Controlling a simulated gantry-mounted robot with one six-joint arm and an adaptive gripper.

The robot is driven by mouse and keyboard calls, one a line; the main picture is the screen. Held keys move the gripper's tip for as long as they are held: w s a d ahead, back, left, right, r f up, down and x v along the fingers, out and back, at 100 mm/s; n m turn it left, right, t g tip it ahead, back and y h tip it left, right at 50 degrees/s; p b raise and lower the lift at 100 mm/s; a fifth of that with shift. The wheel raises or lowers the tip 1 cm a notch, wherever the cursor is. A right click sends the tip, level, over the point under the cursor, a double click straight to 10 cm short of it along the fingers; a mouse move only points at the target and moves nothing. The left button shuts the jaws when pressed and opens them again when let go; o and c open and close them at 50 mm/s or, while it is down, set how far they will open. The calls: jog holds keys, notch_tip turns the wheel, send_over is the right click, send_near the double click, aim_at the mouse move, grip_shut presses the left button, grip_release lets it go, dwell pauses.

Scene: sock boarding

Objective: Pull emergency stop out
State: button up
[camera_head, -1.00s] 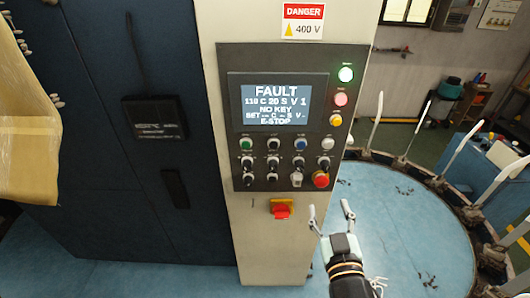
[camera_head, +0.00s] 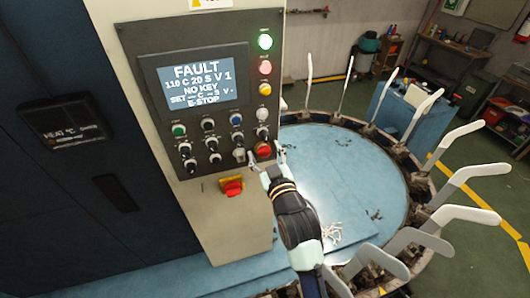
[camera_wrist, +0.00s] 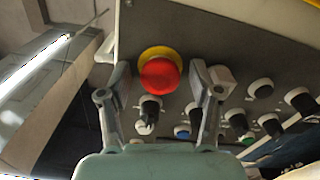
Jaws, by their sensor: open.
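The emergency stop (camera_head: 263,149) is a red mushroom button at the lower right corner of the dark control panel (camera_head: 212,62). In the wrist view the red button (camera_wrist: 160,75) sits on a yellow ring, centred between the fingers. My gripper (camera_head: 266,160) is open at the panel's lower right corner. In the wrist view my gripper (camera_wrist: 160,82) has one finger on each side of the button, with visible gaps; I cannot tell how deep the fingers reach. The screen (camera_head: 197,82) reads FAULT, NO KEY, E-STOP.
Several knobs and buttons sit left of the emergency stop, with a black knob (camera_wrist: 149,108) close by in the wrist view. A red and yellow switch (camera_head: 232,186) is below the panel. A round blue table (camera_head: 350,175) ringed by pale upright forms stands to the right.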

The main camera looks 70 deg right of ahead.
grip_shut()
jog(key=shift+s+a+r+p, duration=0.1)
jog(key=shift+s+a+p, duration=0.2)
jog(key=shift+a, duration=0.05)
jog(key=shift+s+a, duration=0.2)
jog(key=shift+a, duration=0.05)
grip_release()
jog(key=v, duration=1.2)
